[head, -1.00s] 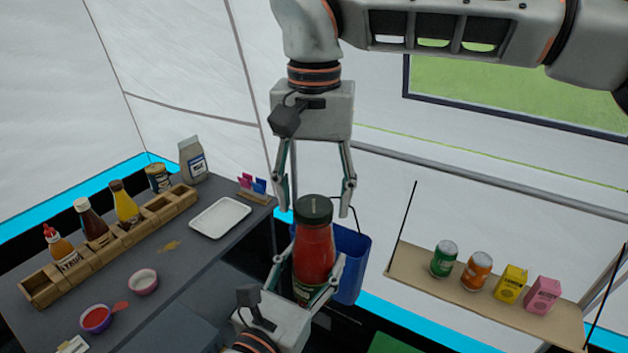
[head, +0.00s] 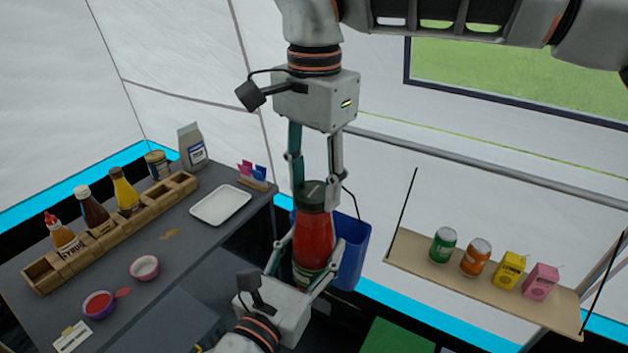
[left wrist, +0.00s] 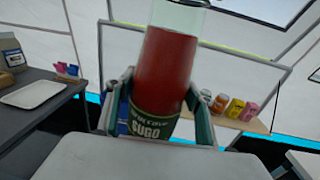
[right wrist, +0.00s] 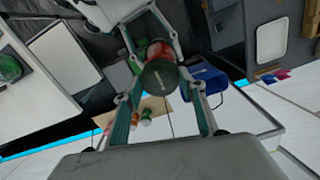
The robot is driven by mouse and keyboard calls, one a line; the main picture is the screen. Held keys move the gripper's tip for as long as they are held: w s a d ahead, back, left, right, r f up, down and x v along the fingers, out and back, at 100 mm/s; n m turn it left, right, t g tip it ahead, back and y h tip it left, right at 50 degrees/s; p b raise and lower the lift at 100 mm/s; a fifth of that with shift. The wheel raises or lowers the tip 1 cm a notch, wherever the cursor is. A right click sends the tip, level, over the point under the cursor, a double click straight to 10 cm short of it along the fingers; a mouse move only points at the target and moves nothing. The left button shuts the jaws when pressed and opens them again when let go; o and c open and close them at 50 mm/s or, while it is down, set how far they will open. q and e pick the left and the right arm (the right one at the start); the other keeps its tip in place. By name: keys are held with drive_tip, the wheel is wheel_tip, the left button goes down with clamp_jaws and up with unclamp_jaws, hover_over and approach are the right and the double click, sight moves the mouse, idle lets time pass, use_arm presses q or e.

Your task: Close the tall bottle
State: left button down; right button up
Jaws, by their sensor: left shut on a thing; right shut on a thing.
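The tall bottle (head: 314,240) has red sauce and a dark green label reading SUGO; it is held in the air, roughly upright with a slight tilt. It also shows in the left wrist view (left wrist: 165,75). My left gripper (head: 303,270) comes from below and is shut around its lower body. A dark green cap (head: 311,194) sits at the bottle's top; it also shows in the right wrist view (right wrist: 158,77). My right gripper (head: 316,188) comes down from above and is shut on the cap. How far the cap is screwed down cannot be told.
A grey counter (head: 190,250) at the left bears a wooden rack (head: 112,235) with sauce bottles, a white tray (head: 220,205) and small bowls. A blue bin (head: 353,255) is behind the bottle. A hanging shelf (head: 420,258) with cans and cartons is at the right.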

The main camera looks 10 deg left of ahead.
drive_tip(key=m, duration=1.5)
drive_tip(key=shift+m, duration=0.3)
drive_tip(key=m, duration=0.6)
drive_tip(key=shift+m, duration=0.4)
drive_tip(key=m, duration=1)
drive_tip(key=shift+w, duration=0.1)
drive_tip(key=m, duration=0.4)
drive_tip(key=shift+m, duration=0.4)
drive_tip(key=o, duration=1.3)
